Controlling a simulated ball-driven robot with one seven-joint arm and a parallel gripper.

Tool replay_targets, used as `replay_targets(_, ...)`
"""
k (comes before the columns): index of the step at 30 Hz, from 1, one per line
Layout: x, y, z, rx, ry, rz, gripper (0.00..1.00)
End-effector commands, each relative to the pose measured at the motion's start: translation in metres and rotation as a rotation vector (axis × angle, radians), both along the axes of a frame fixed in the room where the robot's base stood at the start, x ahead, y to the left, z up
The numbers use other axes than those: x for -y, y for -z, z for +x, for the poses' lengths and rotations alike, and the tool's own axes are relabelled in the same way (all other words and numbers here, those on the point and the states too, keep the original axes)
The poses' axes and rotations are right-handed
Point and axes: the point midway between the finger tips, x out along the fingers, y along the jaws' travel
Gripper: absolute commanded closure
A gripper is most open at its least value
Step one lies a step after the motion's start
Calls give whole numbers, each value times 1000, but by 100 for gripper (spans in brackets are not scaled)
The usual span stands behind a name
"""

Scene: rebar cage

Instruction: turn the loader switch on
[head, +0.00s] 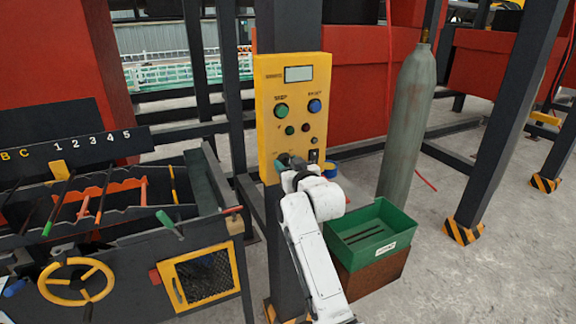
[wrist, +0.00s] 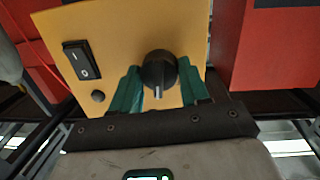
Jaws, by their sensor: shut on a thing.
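The yellow control panel (head: 292,75) stands upright on a dark post in the head view. My gripper (head: 290,163) is at its lower part. In the wrist view, the green fingertips of my gripper (wrist: 160,88) are on both sides of a black rotary knob (wrist: 158,70) and are shut on it. The knob's white mark points down in that view. A black rocker switch marked I and O (wrist: 82,60) is to its left, apart from the fingers. I cannot read which control is labelled loader. The knob is mostly hidden in the head view.
The panel also bears a display (head: 298,74), a green button (head: 281,111) and a blue button (head: 315,106). A green bin (head: 370,235) and a grey gas cylinder (head: 406,120) stand to the right. A tool rack with a yellow handwheel (head: 77,282) is at the left.

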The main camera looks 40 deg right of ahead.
Motion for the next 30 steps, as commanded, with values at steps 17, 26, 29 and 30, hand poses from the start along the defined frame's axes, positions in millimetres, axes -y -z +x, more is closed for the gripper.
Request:
replay_targets(17, 1, 1, -1, 132, 1, 479, 85)
replay_targets(26, 1, 1, -1, 171, 1, 612, 85)
replay_targets(29, 1, 2, -1, 177, 2, 633, 85)
replay_targets(30, 1, 2, -1, 179, 1, 639, 85)
